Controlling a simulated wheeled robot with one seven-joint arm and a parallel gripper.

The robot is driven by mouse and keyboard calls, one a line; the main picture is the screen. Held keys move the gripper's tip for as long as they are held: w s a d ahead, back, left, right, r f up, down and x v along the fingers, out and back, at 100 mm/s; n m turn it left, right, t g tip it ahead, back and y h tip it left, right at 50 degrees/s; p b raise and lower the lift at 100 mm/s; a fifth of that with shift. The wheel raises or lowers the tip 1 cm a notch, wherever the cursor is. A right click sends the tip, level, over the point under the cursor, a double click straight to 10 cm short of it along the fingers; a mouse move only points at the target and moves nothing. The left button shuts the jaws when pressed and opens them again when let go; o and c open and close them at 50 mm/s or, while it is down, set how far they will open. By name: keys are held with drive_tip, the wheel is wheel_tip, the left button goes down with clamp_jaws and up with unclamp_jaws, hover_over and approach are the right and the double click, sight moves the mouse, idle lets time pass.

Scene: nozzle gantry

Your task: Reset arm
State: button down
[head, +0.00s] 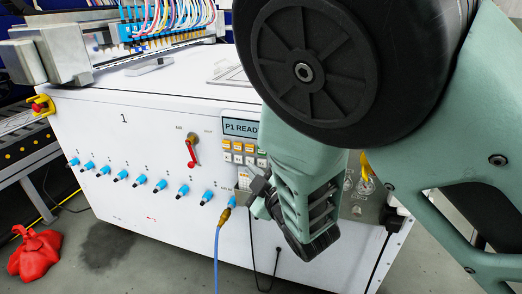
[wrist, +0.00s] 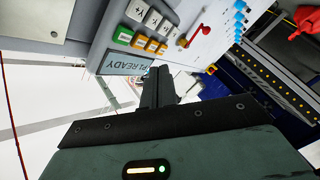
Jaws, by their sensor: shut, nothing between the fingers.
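My gripper (wrist: 158,75) shows in the wrist view as two dark fingers pressed together, with nothing between them. It points toward the white cabinet (head: 150,130), clear of the display and buttons in that picture. In the head view my green arm hangs in front of the cabinet's right part and hides some of its front. The fingers are hard to make out there.
The cabinet front has a "P1 READY" display (head: 240,127), coloured buttons (head: 231,146), a red lever (head: 191,152) and a row of blue fittings (head: 139,181). A blue hose (head: 217,255) hangs down. A red cloth-like heap (head: 35,252) lies on the floor left.

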idle(0.4)
drive_tip(key=s+d+r+m+g+h, duration=0.15)
drive_tip(key=s+d+g, duration=0.35)
drive_tip(key=s, duration=0.5)
drive_tip(key=s+d+r+m+g+h, duration=0.1)
drive_tip(key=s+d+m+g+h, duration=0.3)
drive_tip(key=s, duration=0.5)
drive_tip(key=s+d+r+m+g+h, duration=0.2)
drive_tip(key=s+d+g, duration=0.35)
drive_tip(key=s, duration=0.45)
wheel_tip(320, 180, up, 20)
drive_tip(key=a+p, duration=0.1)
drive_tip(key=p, duration=2)
drive_tip(key=shift+w+r+g, duration=0.25)
drive_tip(key=shift+w+g, duration=0.1)
drive_tip(key=shift+g, duration=0.1)
